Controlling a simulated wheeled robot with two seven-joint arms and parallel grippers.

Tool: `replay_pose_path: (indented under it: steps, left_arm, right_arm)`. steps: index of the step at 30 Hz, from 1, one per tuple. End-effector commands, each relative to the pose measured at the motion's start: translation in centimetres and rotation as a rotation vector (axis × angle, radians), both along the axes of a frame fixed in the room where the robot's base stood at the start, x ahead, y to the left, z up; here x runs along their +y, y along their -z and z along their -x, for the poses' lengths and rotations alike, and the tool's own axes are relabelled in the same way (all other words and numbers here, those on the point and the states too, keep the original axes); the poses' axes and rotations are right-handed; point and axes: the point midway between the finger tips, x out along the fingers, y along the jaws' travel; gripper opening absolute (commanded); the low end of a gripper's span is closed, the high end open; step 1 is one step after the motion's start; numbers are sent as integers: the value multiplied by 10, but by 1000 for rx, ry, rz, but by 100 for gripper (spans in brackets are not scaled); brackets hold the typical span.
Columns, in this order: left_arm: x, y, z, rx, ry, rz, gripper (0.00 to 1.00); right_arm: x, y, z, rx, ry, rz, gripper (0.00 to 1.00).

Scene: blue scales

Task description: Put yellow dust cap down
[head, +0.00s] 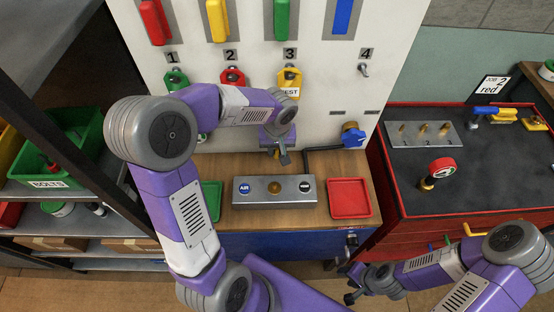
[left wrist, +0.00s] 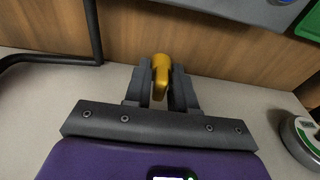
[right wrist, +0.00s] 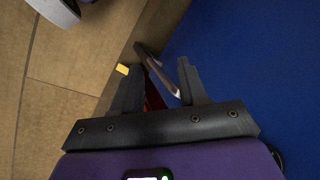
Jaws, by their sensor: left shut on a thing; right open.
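The yellow dust cap (left wrist: 161,72) is pinched between the fingers of my left gripper (left wrist: 160,88) in the left wrist view. In the head view my left gripper (head: 281,156) hangs in front of the white panel, above the wooden bench, and only a bit of yellow shows at its fingers. My right gripper (head: 350,284) is low at the bench's front right. It is open and empty in the right wrist view (right wrist: 161,78).
A red tray (head: 349,213) lies right of the block, and a green tray (head: 211,200) lies left, partly behind my left arm. A black hose (head: 322,149) and blue valve (head: 353,136) are close to the left gripper's right. A red cabinet (head: 400,180) stands at the right.

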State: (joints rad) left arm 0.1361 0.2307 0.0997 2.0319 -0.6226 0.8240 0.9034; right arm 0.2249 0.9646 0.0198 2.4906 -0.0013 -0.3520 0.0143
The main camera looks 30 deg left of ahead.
Motion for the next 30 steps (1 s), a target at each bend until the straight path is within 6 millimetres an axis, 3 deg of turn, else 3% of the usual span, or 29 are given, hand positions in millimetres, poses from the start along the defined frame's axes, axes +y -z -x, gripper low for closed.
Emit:
replay_pose_path:
  steps: [9, 25, 26, 30]
  left_arm:
    - [0, 55, 1, 3, 0, 2, 0]
    - [2, 64, -3, -1, 0, 1, 0]
    - [2, 62, -3, 0, 0, 1, 30]
    - [2, 62, -3, 0, 0, 1, 50]
  right_arm:
    - [0, 16, 0, 0, 0, 0, 43]
    - [0, 23, 0, 0, 0, 0, 43]
    - [0, 21, 0, 0, 0, 0, 43]
    - [0, 21, 0, 0, 0, 0, 43]
